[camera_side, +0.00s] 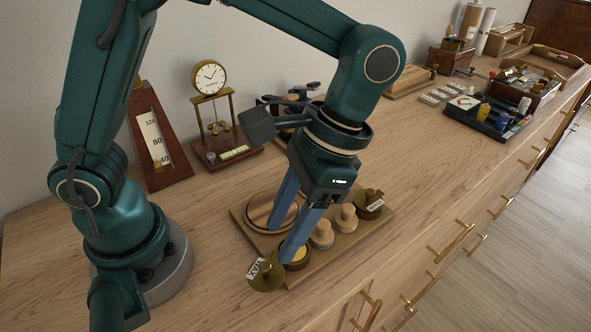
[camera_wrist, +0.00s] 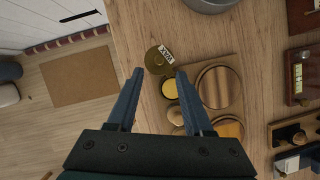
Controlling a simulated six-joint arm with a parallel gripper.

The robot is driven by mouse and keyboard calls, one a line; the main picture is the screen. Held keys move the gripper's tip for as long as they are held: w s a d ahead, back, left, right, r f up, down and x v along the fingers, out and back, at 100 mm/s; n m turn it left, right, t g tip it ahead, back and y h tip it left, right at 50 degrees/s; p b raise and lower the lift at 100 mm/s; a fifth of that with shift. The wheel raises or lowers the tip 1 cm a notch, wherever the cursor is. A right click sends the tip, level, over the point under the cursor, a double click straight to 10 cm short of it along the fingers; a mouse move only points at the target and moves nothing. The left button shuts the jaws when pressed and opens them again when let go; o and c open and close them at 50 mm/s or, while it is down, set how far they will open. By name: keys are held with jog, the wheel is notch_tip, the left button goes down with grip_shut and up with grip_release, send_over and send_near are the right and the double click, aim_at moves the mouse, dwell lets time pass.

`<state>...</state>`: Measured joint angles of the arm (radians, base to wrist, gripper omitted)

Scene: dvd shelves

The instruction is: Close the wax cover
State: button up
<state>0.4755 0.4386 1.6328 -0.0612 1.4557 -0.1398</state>
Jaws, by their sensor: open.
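The wax cover (camera_side: 266,276) is a round brass lid with a white "WAX" label. It is swung out to the side of its pot, off the board's front left edge. The wax pot (camera_side: 298,254) is uncovered and shows yellow wax.
The wooden board (camera_side: 289,280) also holds a round dish (camera_side: 260,212), wooden knobs (camera_side: 346,217) and another labelled brass lid (camera_side: 369,204). A clock (camera_side: 210,78) and metronome-like gauge (camera_side: 157,137) stand behind. The table's front edge is close.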

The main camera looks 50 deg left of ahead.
aim_at(266, 266)
jog(key=shift+x, duration=2.65)
jog(key=shift+s, duration=0.1)
jog(key=shift+r, duration=0.1)
grip_shut()
